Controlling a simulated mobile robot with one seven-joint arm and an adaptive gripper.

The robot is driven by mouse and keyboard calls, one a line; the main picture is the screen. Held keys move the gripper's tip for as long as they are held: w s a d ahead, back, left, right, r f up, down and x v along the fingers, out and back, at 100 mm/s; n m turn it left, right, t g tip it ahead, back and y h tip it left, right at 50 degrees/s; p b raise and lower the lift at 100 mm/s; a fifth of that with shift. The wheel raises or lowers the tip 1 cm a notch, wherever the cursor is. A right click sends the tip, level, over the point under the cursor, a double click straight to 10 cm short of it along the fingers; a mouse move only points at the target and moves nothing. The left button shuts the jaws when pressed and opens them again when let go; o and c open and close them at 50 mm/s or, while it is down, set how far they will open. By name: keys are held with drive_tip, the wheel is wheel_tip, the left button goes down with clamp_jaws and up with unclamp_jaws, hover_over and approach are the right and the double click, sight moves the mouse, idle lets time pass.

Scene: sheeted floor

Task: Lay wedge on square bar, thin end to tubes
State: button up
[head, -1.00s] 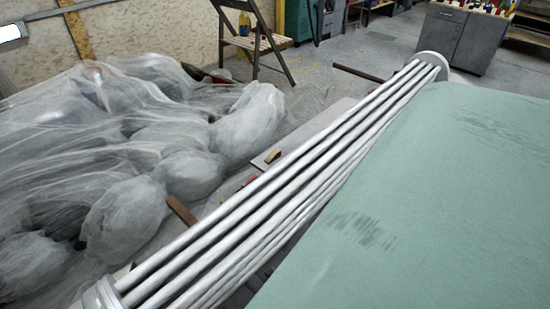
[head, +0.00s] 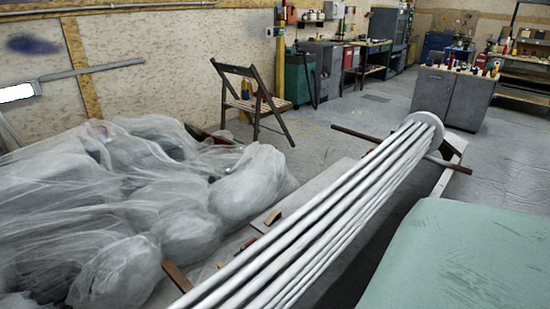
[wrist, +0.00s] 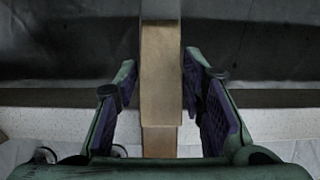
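In the wrist view my gripper (wrist: 161,85) has its two dark pads close against both sides of a tan wooden piece, which looks like the wedge (wrist: 161,70). My gripper does not show in the head view. There, a bundle of pale tubes (head: 345,205) slants up to a round end plate (head: 427,119). A dark reddish bar (head: 358,135) passes under the tubes near that plate and reappears on the right. A brown bar (head: 177,277) sticks out on the left nearer me.
A small tan block (head: 272,217) lies on a pale board left of the tubes. Sheeted bundles (head: 150,200) fill the left. A green surface (head: 465,255) covers the lower right. A folding chair (head: 250,100) and cabinets (head: 452,98) stand behind, with open floor between.

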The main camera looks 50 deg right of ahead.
drive_tip(key=o, duration=0.3)
drive_tip(key=shift+o, duration=0.2)
drive_tip(key=v, duration=1.2)
